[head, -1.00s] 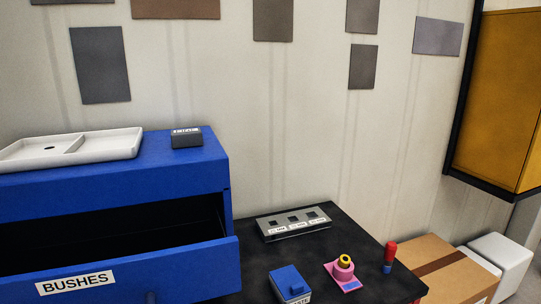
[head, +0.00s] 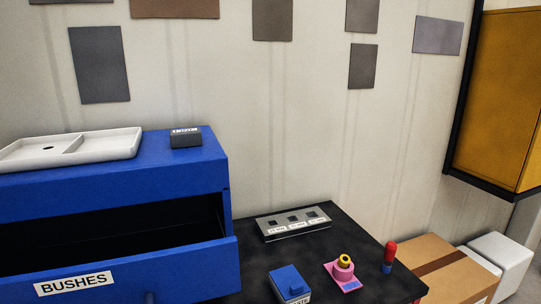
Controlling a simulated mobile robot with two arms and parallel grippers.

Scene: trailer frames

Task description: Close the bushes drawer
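The bushes drawer (head: 190,265) is the blue drawer with a white "BUSHES" label at the lower left of the head view. It stands pulled out of the blue cabinet (head: 190,178), with a dark gap above its front panel. The part of the inside that shows is dark, and I cannot tell what lies in it. A small handle (head: 149,297) shows at the bottom edge of the picture, partly cut off. Neither of my grippers is in view.
A white tray (head: 110,146) and a small dark block (head: 186,138) sit on the cabinet. On the black table (head: 345,290) are a grey slotted block (head: 293,222), a blue box (head: 289,285), a pink piece (head: 342,270) and a red-blue piece (head: 390,257).

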